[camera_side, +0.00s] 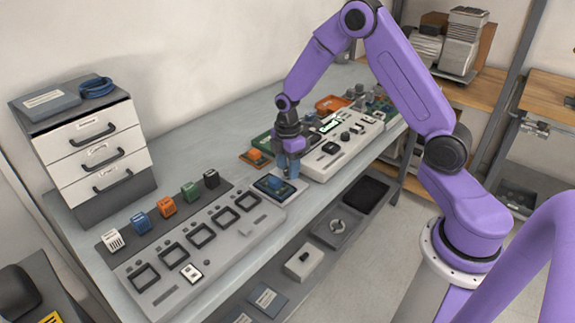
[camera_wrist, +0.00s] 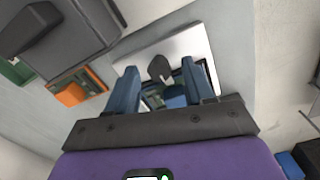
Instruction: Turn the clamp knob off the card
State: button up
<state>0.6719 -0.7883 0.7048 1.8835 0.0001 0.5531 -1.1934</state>
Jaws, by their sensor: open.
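The clamp knob (camera_wrist: 160,67) is a dark grey piece with a narrow tail, on a pale plate (camera_wrist: 190,40) in the wrist view. Its tail points toward the dark card (camera_wrist: 150,100), which bears a blue block (camera_wrist: 176,101). My gripper (camera_wrist: 159,66) is open, with one blue finger on each side of the knob. I cannot tell whether either finger touches it. In the side view my gripper (camera_side: 291,173) points down at the far edge of the pale plate (camera_side: 293,190). It hides the knob there, while the card (camera_side: 270,187) shows to its left.
A light grey unit (camera_side: 340,148) with black knobs stands to the right. A panel with square sockets (camera_side: 205,240) and a row of coloured blocks (camera_side: 167,206) lie in front. Bare bench lies toward the drawers (camera_side: 95,150).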

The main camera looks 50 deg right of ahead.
grip_shut()
jog(key=shift+m, duration=0.4)
jog(key=m, duration=0.3)
jog(key=shift+m, duration=0.3)
jog(key=m, duration=0.4)
jog(key=shift+m, duration=0.3)
jog(key=m, duration=0.4)
jog(key=shift+m, duration=2.4)
